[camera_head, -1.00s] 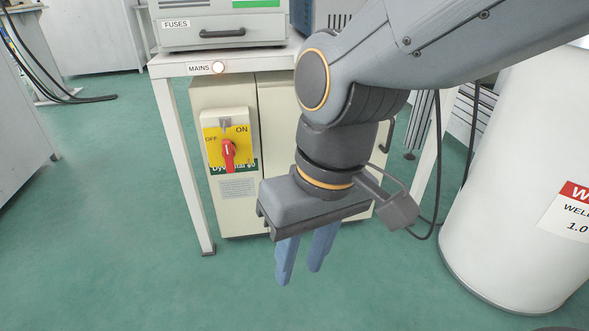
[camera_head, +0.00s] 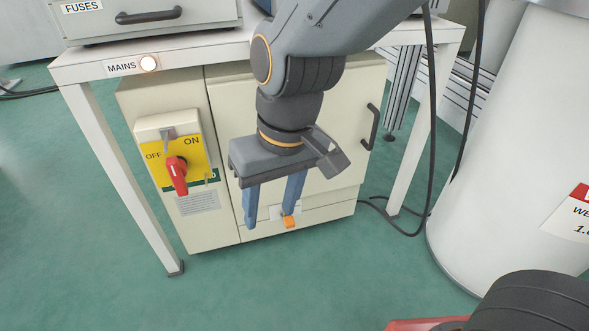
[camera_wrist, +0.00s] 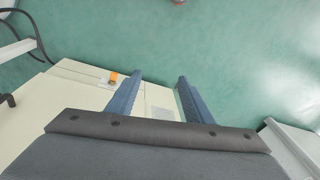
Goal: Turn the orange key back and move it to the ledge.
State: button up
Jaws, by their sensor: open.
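The orange key (camera_head: 290,222) is small and sits at a pale plate low on the front of the cream cabinet (camera_head: 300,160). It also shows in the wrist view (camera_wrist: 113,77), just left of the left finger's tip. My gripper (camera_head: 270,220) points down in front of the cabinet, with its blue fingers apart and nothing between them. In the head view the right fingertip overlaps the key's upper edge; I cannot tell whether they touch. In the wrist view (camera_wrist: 160,75) the key lies outside the finger gap. I cannot make out which surface is the ledge.
A red rotary switch (camera_head: 176,172) on a yellow plate is on the cabinet's left. The white table (camera_head: 200,57) stands over the cabinet, its leg (camera_head: 125,180) at left. A white drum (camera_head: 500,150) and black cables (camera_head: 433,120) are at right. Green floor is clear in front.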

jog(key=w+a+f+m+t, duration=0.1)
jog(key=w+f+m+t, duration=0.1)
jog(key=w+f, duration=1.15)
jog(key=t, duration=0.2)
send_near(289, 220)
jog(key=shift+m+h, duration=0.3)
jog(key=shift+m, duration=0.1)
jog(key=b+x, duration=0.4)
jog(key=x, duration=0.4)
jog(key=shift+w+a, duration=0.1)
jog(key=shift+a, duration=0.1)
grip_shut()
jog(key=c, duration=0.7)
grip_release()
grip_shut()
